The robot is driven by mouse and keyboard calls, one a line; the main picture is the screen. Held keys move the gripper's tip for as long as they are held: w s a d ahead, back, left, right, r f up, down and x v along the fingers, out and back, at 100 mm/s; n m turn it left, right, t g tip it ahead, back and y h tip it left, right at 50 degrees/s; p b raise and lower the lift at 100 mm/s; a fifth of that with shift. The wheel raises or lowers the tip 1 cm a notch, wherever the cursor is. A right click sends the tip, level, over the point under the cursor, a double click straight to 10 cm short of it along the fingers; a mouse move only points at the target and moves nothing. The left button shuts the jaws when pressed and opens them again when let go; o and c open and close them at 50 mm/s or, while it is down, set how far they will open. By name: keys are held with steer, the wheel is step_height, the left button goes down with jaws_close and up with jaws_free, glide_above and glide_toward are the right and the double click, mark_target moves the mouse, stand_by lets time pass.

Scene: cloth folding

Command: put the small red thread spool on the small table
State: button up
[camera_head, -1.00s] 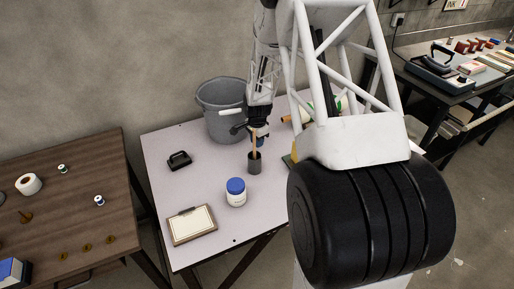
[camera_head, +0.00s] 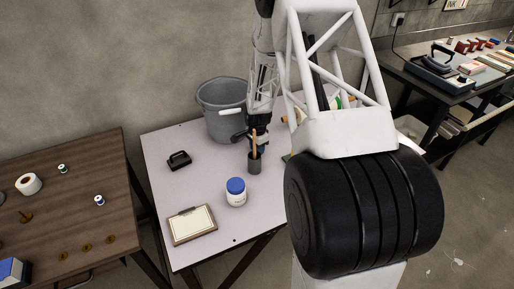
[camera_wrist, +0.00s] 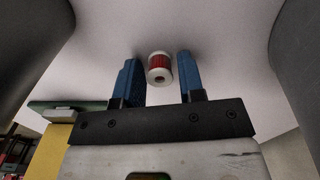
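The small red thread spool (camera_wrist: 160,68) has white ends and shows in the wrist view, over the pale table top (camera_wrist: 218,60). It appears between the two blue fingertips of my gripper (camera_wrist: 158,62), with a gap on each side. The gripper is open and not touching the spool. In the head view my gripper (camera_head: 259,136) is over the far part of the pale table (camera_head: 206,160), behind a dark cup. The spool is hidden there. A brown wooden table (camera_head: 75,200) stands to the left; I cannot tell which table is the small one.
The dark cup (camera_head: 254,167) holding a wooden-handled tool stands close to my gripper. A grey bucket (camera_head: 218,100), a blue-lidded jar (camera_head: 236,198) and a clipboard (camera_head: 193,225) are also on the pale table. The brown table holds several small spools and a white roll (camera_head: 29,184).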

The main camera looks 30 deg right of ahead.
steer(key=shift+o, duration=0.9)
step_height(320, 180, up, 12)
steer(key=shift+r, duration=0.15)
stand_by(0.6)
